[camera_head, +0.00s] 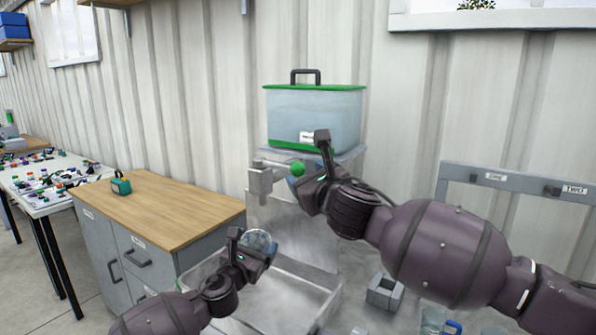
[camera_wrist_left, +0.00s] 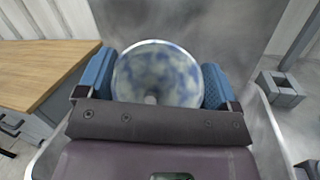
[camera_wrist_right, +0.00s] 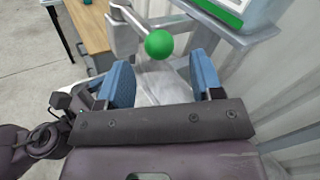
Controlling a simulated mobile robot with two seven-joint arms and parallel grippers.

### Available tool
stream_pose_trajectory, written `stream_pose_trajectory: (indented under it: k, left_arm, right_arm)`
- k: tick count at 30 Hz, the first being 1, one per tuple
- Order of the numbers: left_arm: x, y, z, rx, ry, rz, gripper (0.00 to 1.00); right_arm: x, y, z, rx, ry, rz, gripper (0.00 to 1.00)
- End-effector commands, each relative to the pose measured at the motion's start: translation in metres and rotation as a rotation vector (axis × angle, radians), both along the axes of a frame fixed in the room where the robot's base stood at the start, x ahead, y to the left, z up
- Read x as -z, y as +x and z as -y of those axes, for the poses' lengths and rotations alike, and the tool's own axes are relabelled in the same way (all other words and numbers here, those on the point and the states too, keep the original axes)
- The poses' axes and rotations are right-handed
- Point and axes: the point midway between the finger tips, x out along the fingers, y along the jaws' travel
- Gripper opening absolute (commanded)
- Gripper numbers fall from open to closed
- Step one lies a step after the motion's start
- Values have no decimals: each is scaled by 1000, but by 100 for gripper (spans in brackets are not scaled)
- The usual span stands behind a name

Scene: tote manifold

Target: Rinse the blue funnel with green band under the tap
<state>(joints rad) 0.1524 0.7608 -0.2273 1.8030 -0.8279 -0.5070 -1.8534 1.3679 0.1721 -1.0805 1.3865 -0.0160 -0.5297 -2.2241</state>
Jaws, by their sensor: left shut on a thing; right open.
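The funnel (camera_wrist_left: 157,75) shows in the left wrist view as a round, mottled blue and white bowl with a pale rim; no green band shows. My left gripper (camera_head: 252,243) is shut on it, with a finger on each side. In the head view the funnel (camera_head: 262,239) is over the sink basin (camera_head: 290,297), below the tap (camera_head: 261,180). The tap's lever ends in a green ball (camera_head: 298,169). My right gripper (camera_head: 309,166) is open beside this ball. In the right wrist view the ball (camera_wrist_right: 158,44) appears between and just beyond the fingertips; contact cannot be told.
A clear tank with a green lid (camera_head: 315,115) stands on a shelf above the sink. A wood-topped cabinet (camera_head: 150,207) is at left. A grey block holder (camera_head: 384,291) and a blue-handled cup (camera_head: 437,322) are at right. A cluttered white table (camera_head: 50,185) stands further left.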

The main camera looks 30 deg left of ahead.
Motion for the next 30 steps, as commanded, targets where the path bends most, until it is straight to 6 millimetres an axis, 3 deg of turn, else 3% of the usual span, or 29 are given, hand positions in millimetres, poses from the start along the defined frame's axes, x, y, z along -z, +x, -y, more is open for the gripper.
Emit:
stream_pose_trajectory:
  k: [12,28,30]
  left_arm:
    - [0,0,0,0,0,0,63]
    - [0,0,0,0,0,0,63]
    - [0,0,0,0,0,0,63]
  right_arm:
    - [0,25,-32,0,1,1,60]
    - [0,31,-39,-1,0,1,60]
    - [0,31,-39,-1,0,1,51]
